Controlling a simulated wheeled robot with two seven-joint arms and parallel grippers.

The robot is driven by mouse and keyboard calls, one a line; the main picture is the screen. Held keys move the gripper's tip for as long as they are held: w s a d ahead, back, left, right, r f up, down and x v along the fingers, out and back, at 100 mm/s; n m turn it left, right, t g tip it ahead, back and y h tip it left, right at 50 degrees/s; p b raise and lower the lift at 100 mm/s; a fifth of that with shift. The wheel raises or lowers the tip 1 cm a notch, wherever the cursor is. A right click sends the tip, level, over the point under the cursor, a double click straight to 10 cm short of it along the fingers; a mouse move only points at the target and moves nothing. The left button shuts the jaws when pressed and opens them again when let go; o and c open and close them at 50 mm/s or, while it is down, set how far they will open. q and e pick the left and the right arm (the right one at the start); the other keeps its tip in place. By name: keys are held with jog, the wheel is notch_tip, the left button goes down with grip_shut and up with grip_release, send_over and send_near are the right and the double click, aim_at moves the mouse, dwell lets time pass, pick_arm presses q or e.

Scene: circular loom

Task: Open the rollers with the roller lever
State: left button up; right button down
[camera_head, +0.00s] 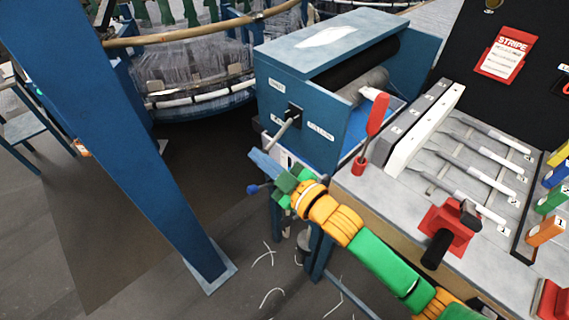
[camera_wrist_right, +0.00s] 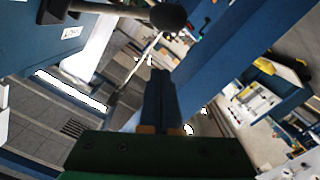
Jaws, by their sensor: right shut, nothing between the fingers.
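The roller unit is a blue box (camera_head: 318,62) with dark rollers (camera_head: 362,62) under its top plate. On its side, a pale grey lever (camera_head: 284,127) sticks out of a black slot plate (camera_head: 295,110) and slants down-left. My right gripper (camera_head: 257,158) is just below the lever's lower end, with its blue fingers shut and empty. Whether they touch the lever is unclear. In the right wrist view the shut fingers (camera_wrist_right: 160,92) point up the picture, and a rod with a dark round knob (camera_wrist_right: 168,17) is above their tips, apart from them in the picture. My left gripper is not in view.
A red-handled tool (camera_head: 373,125) stands on the grey worktop (camera_head: 375,190) right of the box. A blue post (camera_head: 140,130) stands left. The round loom (camera_head: 195,75) is behind. The floor between is open.

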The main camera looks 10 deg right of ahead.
jog(key=b+v, duration=0.1)
jog(key=v, duration=0.8)
jog(key=shift+s+b, duration=0.2)
jog(key=shift+b, duration=0.15)
jog(key=shift+d+f, duration=0.1)
jog(key=shift+f, duration=0.05)
